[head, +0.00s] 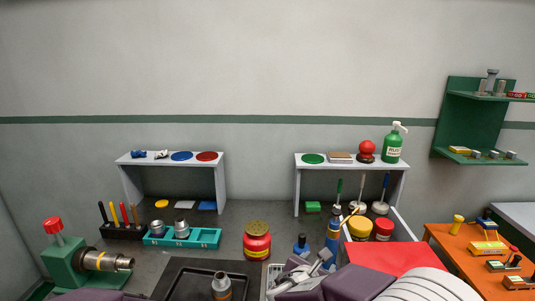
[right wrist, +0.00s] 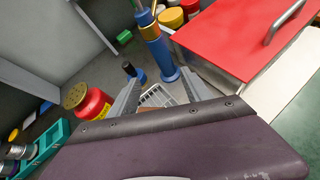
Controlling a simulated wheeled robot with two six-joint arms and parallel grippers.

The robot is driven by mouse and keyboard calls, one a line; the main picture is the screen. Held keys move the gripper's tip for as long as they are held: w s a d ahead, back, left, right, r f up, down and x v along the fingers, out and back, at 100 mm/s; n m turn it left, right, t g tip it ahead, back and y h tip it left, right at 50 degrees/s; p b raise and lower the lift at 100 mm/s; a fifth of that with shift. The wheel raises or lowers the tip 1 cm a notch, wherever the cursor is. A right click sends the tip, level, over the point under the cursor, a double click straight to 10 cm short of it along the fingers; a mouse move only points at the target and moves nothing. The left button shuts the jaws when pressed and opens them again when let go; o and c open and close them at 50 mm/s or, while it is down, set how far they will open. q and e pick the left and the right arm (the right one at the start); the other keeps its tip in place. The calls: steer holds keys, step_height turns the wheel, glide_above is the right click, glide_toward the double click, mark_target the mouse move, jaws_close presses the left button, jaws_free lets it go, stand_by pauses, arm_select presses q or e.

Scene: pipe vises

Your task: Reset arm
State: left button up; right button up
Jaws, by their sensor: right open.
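My right gripper (head: 312,266) is at the bottom centre of the head view, just in front of a blue bottle (head: 333,236) with a yellow band. In the right wrist view its two fingers (right wrist: 161,78) stand apart, with nothing held between them. Behind the fingers are a white wire basket (right wrist: 158,97) and the blue bottle (right wrist: 160,52). I cannot tell whether the fingers touch either. My left gripper is out of view. A green vise (head: 64,268) with a red-topped handle stands at the lower left, with a metal pipe (head: 108,262) in it.
A red-lidded box (head: 398,257) stands close to the right of my right gripper. A red jar (head: 257,240) and a dark tray (head: 188,280) lie to its left. Two white shelves (head: 220,180) (head: 297,185) stand behind. An orange table (head: 465,258) is at the right.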

steer(key=s+d+f+m+g+p, duration=0.1)
steer(key=s+d+f+m+g, duration=0.25)
steer(key=s+d+m, duration=0.4)
steer(key=s+d+f+m+g+p, duration=0.2)
steer(key=s+d+m+g, duration=0.3)
steer(key=s+d+m, duration=0.25)
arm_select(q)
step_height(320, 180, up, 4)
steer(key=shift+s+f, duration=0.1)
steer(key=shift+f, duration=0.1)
arm_select(e)
steer(key=s+a+f+m+y, duration=0.2)
steer(key=s+a+m+y, duration=0.1)
steer(key=a+m, duration=0.2)
steer(key=s+a+f+m+g+y, duration=0.1)
steer(key=s+a+m+y, duration=0.1)
steer(key=a+m, duration=0.3)
steer(key=s+m, duration=0.1)
steer(key=m, duration=0.3)
steer(key=shift+f+y, duration=0.4)
